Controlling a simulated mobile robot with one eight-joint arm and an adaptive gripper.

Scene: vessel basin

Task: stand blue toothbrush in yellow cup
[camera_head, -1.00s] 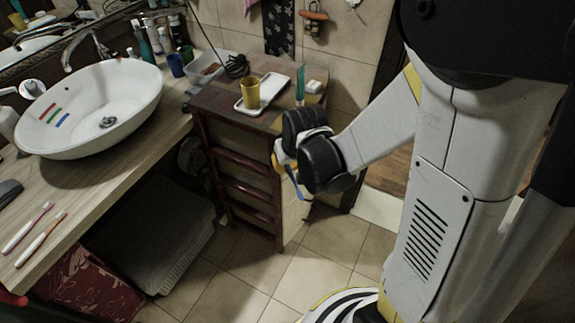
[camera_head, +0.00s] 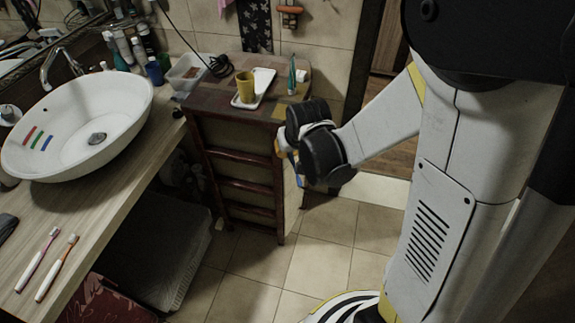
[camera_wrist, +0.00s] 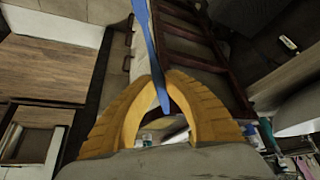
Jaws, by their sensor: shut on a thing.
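The yellow cup (camera_head: 245,88) stands upright on a white tray (camera_head: 266,76) on top of a small dark wooden cabinet. The blue toothbrush (camera_wrist: 147,35) is long and thin and shows in the wrist view. My gripper (camera_wrist: 163,86) has its yellow fingers shut on it, and the handle runs from between the fingertips to the top edge of the picture. In the head view my gripper (camera_head: 283,155) is beside the cabinet's right front, below its top and apart from the cup. My wrist hides most of the toothbrush there.
A white basin (camera_head: 75,130) and two toothbrushes (camera_head: 37,262) (camera_head: 57,267) are on the wooden counter at left. Bottles and a clear bin (camera_head: 192,72) are at the back. The tiled floor before the cabinet is clear.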

